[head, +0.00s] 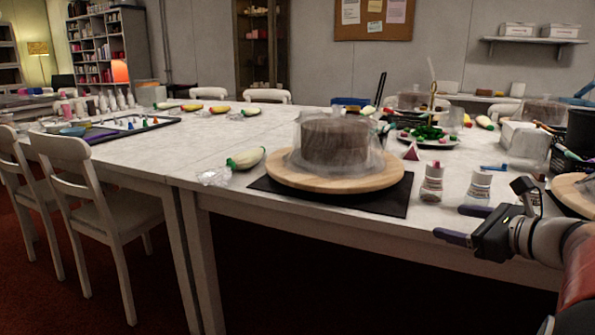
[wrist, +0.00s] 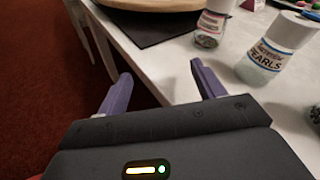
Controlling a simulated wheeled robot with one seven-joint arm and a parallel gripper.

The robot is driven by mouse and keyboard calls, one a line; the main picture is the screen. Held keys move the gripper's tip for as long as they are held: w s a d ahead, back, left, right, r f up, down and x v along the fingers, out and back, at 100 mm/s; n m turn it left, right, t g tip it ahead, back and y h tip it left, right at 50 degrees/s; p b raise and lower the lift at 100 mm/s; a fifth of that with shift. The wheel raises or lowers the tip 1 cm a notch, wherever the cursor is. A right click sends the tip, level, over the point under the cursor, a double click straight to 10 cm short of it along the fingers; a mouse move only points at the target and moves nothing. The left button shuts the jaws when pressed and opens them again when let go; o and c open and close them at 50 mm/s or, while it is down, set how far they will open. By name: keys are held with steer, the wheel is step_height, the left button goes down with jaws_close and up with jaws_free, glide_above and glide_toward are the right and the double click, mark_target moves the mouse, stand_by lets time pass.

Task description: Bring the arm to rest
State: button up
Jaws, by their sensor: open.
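My gripper (head: 463,223) is at the right of the head view, near the table's front edge. Its two purple fingers are apart, and it is open and empty; in the wrist view the gap between the fingertips (wrist: 160,84) shows only the table edge and red floor. Two small sprinkle jars stand on the table just beyond it: one with a red label (head: 432,184) and one reading "PEARLS" (head: 479,187). Neither jar is between the fingers.
A brown cake (head: 335,141) under a clear cover stands on a wooden turntable (head: 290,177) on a black mat (head: 377,204). A second turntable (head: 577,190) is at the right edge. White chairs (head: 83,190) stand at left. Open floor (head: 300,270) lies before the table.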

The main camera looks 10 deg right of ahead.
steer(key=s+a+f+n+g+p, duration=0.1)
steer(key=s+a+f+n+g, duration=0.25)
steer(key=a+n, duration=0.4)
steer(key=s+a+f+n+g, duration=0.25)
steer(key=s+a+n, duration=0.2)
steer(key=a, duration=0.65)
steer(key=s+a+f+n+g+h+p, duration=0.1)
steer(key=s+f+n+h, duration=0.1)
steer(key=s+n, duration=0.3)
steer(key=s+a+f+n+g+h, duration=0.1)
steer(key=s+n, duration=0.4)
steer(key=n, duration=0.6)
steer(key=a+f+h, duration=0.1)
steer(key=f+h, duration=0.1)
steer(key=shift+a+h+p, duration=0.3)
steer(key=shift+p, duration=0.05)
